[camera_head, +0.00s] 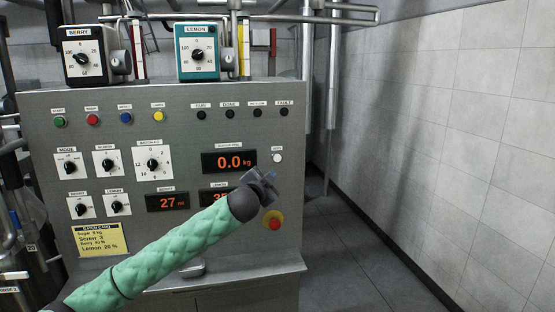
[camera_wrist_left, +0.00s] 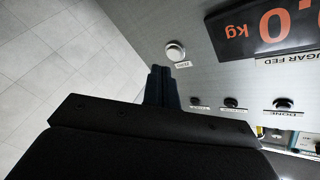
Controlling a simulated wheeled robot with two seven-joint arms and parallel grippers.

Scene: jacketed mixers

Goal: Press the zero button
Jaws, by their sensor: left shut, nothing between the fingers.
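The zero button (camera_head: 277,158) is a small round white button under a small label, on the right side of the grey control panel (camera_head: 130,110), right of the 0.0 kg display (camera_head: 229,161). In the left wrist view the zero button (camera_wrist_left: 175,51) is a pale round knob with its label beside it. My left gripper (camera_head: 268,178) is shut and empty, just below the button in the head view. In the left wrist view its dark fingertips (camera_wrist_left: 161,70) are close to the label; I cannot tell the gap to the panel. My right gripper is not in view.
A red emergency knob on yellow (camera_head: 273,220) sits below the gripper. Dark indicator lamps (camera_head: 229,114) run above the display. Several selector dials (camera_head: 153,162) fill the panel's left half. Open floor (camera_head: 345,250) and a tiled wall (camera_head: 470,130) lie to the right.

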